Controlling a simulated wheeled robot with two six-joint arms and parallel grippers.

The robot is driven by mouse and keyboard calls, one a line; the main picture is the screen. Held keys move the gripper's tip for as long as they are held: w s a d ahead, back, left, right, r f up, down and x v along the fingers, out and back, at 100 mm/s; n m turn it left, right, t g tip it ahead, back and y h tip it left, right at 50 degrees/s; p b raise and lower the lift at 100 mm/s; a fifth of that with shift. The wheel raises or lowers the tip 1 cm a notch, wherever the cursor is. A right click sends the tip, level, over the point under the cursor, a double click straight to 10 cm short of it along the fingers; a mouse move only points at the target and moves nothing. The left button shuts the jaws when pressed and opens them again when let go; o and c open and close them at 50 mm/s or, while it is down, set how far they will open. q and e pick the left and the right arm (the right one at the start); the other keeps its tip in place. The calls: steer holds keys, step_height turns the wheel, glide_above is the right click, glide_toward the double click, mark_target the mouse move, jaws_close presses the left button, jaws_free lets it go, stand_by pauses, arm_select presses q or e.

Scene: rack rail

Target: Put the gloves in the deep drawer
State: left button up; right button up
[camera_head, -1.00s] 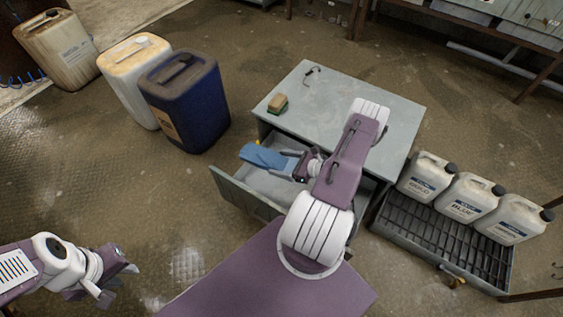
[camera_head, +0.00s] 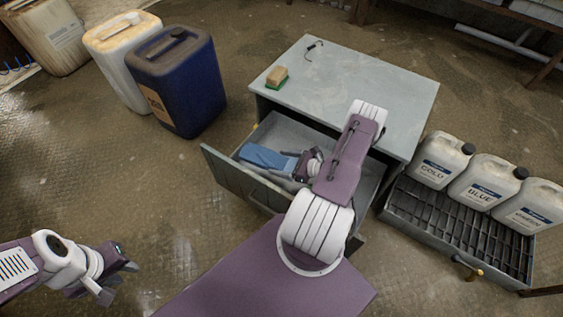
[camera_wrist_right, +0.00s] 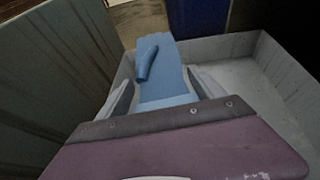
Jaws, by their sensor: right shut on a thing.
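The blue gloves (camera_head: 264,156) are at the left part of the open deep drawer (camera_head: 232,181), inside its walls in the head view. My right gripper (camera_head: 289,163) reaches into the drawer and is shut on the gloves. In the right wrist view the gloves (camera_wrist_right: 168,78) stretch out ahead from between the two fingers, with the thumb on top. The drawer walls rise around them, and I cannot tell whether the gloves touch the drawer floor. My left gripper (camera_head: 118,284) hangs empty over the floor at the lower left, its fingers apart.
The grey cabinet (camera_head: 350,85) carries a sponge (camera_head: 277,77) and a small dark hook-like item (camera_head: 314,47). A blue drum (camera_head: 180,85) and a white drum (camera_head: 112,62) stand left of it. Several white jugs (camera_head: 442,160) stand on a grated tray (camera_head: 420,218) at right.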

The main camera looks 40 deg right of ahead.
steer(key=shift+f, duration=0.1)
steer(key=o, duration=1.5)
steer(key=shift+o, duration=0.2)
step_height(320, 180, up, 16)
steer(key=p, duration=1.4)
